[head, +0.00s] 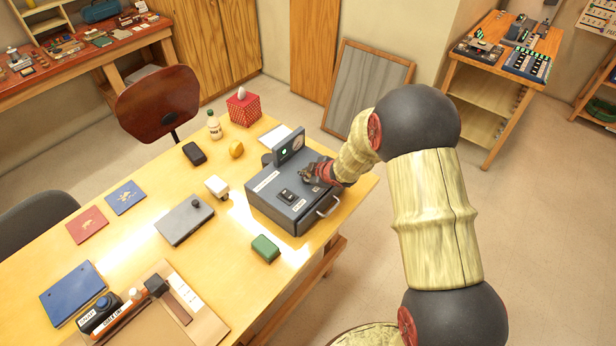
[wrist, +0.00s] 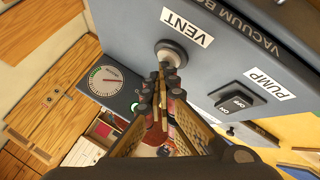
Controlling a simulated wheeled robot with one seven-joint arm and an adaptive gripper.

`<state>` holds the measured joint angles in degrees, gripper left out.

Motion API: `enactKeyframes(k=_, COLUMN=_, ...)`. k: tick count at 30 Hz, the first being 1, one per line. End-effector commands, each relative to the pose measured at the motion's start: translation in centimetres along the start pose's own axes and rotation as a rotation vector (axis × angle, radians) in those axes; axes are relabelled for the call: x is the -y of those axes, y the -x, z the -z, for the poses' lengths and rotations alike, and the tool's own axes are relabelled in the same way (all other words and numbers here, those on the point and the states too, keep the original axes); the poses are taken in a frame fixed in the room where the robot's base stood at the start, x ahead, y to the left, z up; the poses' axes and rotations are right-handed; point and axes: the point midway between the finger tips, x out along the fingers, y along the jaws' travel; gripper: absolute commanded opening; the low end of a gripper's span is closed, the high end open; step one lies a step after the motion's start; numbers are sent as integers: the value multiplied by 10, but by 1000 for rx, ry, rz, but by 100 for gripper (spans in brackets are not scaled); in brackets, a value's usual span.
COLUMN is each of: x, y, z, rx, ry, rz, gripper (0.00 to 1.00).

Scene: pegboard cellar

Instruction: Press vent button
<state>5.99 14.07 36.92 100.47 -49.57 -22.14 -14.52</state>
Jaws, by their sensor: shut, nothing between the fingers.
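My gripper (wrist: 163,72) is shut and empty. Its fingertips overlap the button's lower edge in the wrist view; I cannot tell whether they touch it. In the head view my gripper (head: 308,173) is over the box's top, and it hides the button. A black ON/OFF pump switch (wrist: 237,98) sits to the right of the button in the wrist view.
A gauge panel (head: 289,147) with a lit green lamp stands at the box's back edge, close to my gripper. A metal handle (head: 328,207) is on the box's side. A green block (head: 265,248) and a grey case (head: 185,220) lie nearby on the table (head: 225,255).

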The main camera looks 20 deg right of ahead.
Motion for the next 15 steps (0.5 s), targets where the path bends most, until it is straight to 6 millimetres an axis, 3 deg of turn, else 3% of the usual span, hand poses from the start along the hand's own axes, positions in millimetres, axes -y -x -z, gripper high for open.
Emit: enactKeyframes(k=15, x=-8, y=11, z=8, rx=0, ry=0, rz=0, gripper=0)
